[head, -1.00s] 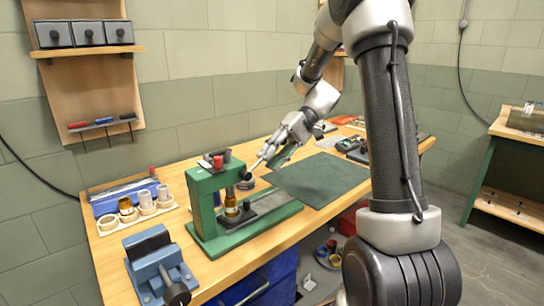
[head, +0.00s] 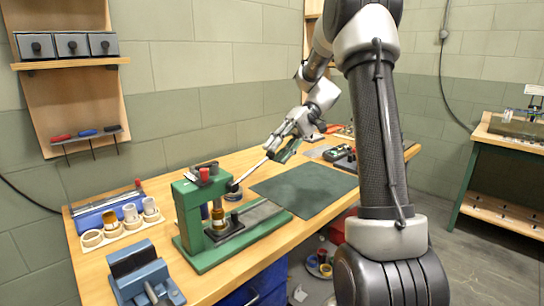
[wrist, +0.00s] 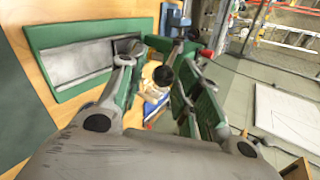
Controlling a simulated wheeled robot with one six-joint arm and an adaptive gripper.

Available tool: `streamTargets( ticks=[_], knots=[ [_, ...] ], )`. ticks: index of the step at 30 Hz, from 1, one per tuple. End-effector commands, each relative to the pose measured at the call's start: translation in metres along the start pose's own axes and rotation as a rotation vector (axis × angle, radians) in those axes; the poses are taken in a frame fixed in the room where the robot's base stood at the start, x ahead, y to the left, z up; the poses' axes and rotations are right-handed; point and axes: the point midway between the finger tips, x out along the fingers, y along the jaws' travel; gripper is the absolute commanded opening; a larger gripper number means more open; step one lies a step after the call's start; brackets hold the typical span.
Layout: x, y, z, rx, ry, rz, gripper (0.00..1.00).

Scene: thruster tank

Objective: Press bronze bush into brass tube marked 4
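The green press (head: 189,215) stands on the bench, with its black base block at its foot. A gold-brown tube-like piece (head: 218,216) stands upright under the ram; its number and any bush on it are too small to tell. My gripper (head: 272,152) is up and right of the press. A thin pale rod (head: 252,171) spans the gap between them. In the wrist view a round black knob (wrist: 163,77) shows between my spread fingers (wrist: 160,88), with visible gaps at both sides. The gripper looks open, not closed on the knob.
A wooden tray (head: 122,232) with several rings and tubes is left of the press. A blue vise (head: 143,277) is at the front left. A dark green mat (head: 305,190) lies bare to the right. A blue bin (head: 101,213) is behind the tray.

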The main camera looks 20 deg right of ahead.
Motion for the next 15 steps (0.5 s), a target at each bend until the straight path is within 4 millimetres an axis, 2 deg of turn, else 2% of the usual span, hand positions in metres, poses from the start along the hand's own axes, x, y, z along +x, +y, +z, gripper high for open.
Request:
streamTargets(
  ticks=[15],
  knots=[
    [-0.038, 0.006, -0.001, 0.001, -0.003, -0.001, 0.3]
  ],
)
